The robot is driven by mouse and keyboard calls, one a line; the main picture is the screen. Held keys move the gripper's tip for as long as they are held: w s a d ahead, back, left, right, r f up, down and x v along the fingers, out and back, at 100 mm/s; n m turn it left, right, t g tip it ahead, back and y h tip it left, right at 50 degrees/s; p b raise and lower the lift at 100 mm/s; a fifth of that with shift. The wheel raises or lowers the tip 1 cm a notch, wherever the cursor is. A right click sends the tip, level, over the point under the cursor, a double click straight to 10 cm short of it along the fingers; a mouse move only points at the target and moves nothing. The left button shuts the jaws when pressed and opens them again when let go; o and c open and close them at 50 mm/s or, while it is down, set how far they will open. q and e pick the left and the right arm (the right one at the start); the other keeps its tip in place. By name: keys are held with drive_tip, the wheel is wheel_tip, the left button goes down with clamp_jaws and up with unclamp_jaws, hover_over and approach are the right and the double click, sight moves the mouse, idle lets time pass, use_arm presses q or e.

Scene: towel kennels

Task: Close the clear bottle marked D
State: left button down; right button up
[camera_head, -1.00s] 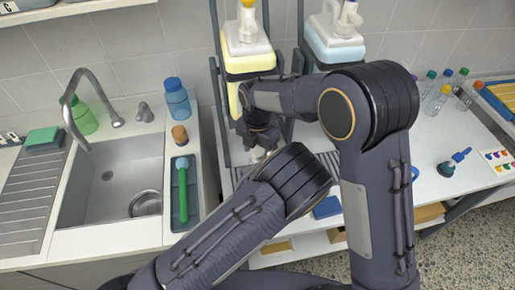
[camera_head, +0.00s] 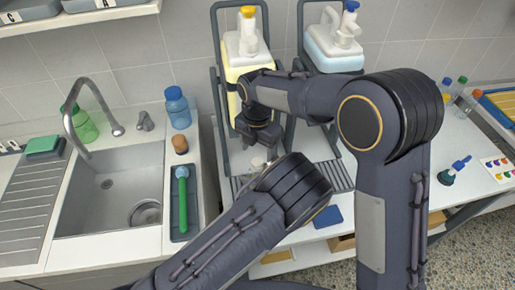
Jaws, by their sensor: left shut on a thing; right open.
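My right gripper (camera_head: 262,146) points down in front of the yellow dispenser, open. My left gripper (camera_head: 261,167) is just below it, mostly hidden behind my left arm. It is shut on a small pale object (camera_head: 257,163), of which only a bit shows; I cannot tell if this is the bottle marked D. Clear bottles with coloured caps, one with a blue cap (camera_head: 446,88), stand at the back right, partly hidden by my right arm. No letter D is readable on any of them.
The yellow dispenser (camera_head: 238,64) and a pale blue dispenser (camera_head: 335,58) stand in frames by the wall. The sink (camera_head: 108,185) is at left, with a blue bottle (camera_head: 178,108) and green brush (camera_head: 183,205) beside it. A blue cloth (camera_head: 328,216) lies near the counter's front.

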drive_tip(key=shift+o, duration=1.3)
wheel_tip(320, 180, up, 12)
use_arm(q)
drive_tip(key=c, duration=0.6)
unclamp_jaws()
drive_tip(key=shift+o, duration=0.2)
drive_tip(key=b+v, duration=0.2)
drive_tip(key=v, duration=0.6)
use_arm(e)
wheel_tip(320, 180, down, 2)
drive_tip(key=shift+f, duration=0.1)
